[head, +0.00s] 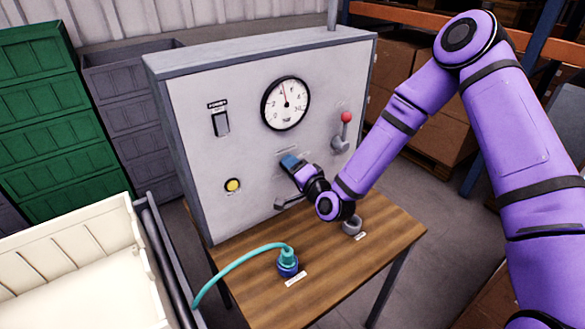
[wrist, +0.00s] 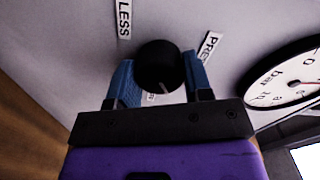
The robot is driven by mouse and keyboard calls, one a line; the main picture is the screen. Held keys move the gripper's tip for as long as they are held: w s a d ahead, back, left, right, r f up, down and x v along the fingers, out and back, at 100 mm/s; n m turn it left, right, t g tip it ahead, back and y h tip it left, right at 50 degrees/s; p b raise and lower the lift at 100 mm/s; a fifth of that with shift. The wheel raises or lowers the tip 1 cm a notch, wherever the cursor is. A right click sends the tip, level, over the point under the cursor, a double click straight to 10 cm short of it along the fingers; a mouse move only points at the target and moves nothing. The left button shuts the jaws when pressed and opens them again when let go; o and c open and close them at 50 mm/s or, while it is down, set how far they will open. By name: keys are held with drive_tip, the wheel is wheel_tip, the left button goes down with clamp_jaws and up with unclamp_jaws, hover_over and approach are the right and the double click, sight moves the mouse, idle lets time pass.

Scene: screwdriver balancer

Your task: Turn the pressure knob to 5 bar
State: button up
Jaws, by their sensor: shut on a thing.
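The black round pressure knob (wrist: 158,60) sits between the two blue fingers of my gripper in the wrist view, with a pale mark on its edge. My gripper (head: 289,161) is shut on it at the panel's front; the head view hides the knob behind the fingers. A label beginning "PRES" (wrist: 208,47) is beside it. The round white pressure gauge (head: 285,104) is above the gripper on the grey panel. Its red needle points nearly straight up, slightly left; the exact reading is too small to tell. The gauge also shows at the right of the wrist view (wrist: 290,80).
The grey cabinet (head: 190,85) carries a switch (head: 221,124), a yellow button (head: 233,185) and a red-tipped lever (head: 345,125). A teal hose with a blue connector (head: 287,265) is on the wooden table (head: 330,270). A cream bin (head: 75,255) stands at left.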

drive_tip(key=shift+s+f, duration=0.1)
drive_tip(key=o, duration=0.9)
drive_tip(key=v, duration=1)
drive_tip(key=shift+s+d, duration=0.3)
